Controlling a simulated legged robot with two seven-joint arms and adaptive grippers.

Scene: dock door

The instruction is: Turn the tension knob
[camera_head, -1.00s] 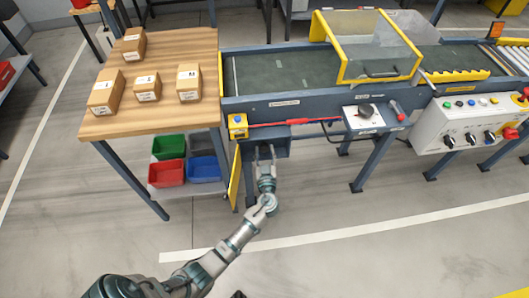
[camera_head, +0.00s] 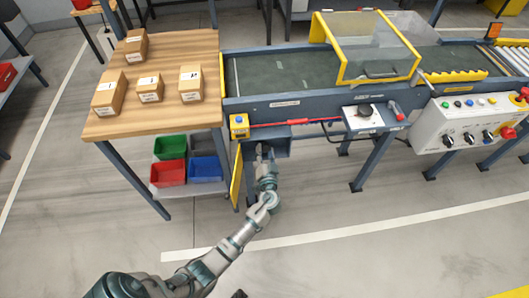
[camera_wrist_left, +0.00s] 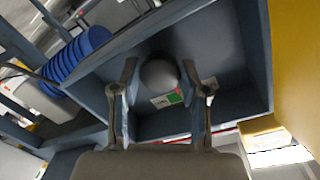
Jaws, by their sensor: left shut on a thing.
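The tension knob (camera_wrist_left: 159,74) is a round grey knob inside a blue-grey open housing, which shows in the left wrist view. My left gripper (camera_wrist_left: 159,80) has one finger on each side of the knob and is shut on it. In the head view my left gripper (camera_head: 265,155) reaches into the open housing (camera_head: 281,148) under the left end of the conveyor. The knob is hidden there by the gripper and the housing. My right gripper is not in view.
A yellow plate (camera_head: 235,178) stands close left of my gripper. A wooden table (camera_head: 165,105) with several cartons is at left. The floor in front is clear.

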